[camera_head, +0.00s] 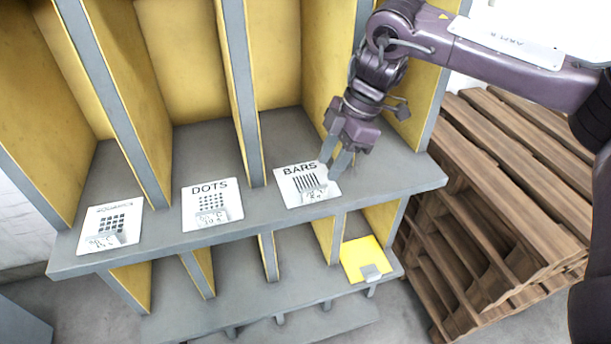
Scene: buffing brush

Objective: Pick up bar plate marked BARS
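The white plate marked BARS (295,178) lies on the front part of the grey shelf, below the third bay from the left. It has black bars and a small grey tab (315,191) near its front edge. My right gripper (334,170) reaches down from the upper right, with its fingertips at the plate's right side. The fingers look parted, with a narrow gap. I cannot tell whether they touch the plate or its tab. My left gripper is not in view.
The DOTS plate (212,203) and a plate with squares (110,226) lie to the left on the same shelf (160,232). A yellow plate (362,258) lies on the lower shelf. Grey-edged yellow dividers (245,90) separate the bays. Wooden pallets (500,190) are stacked at the right.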

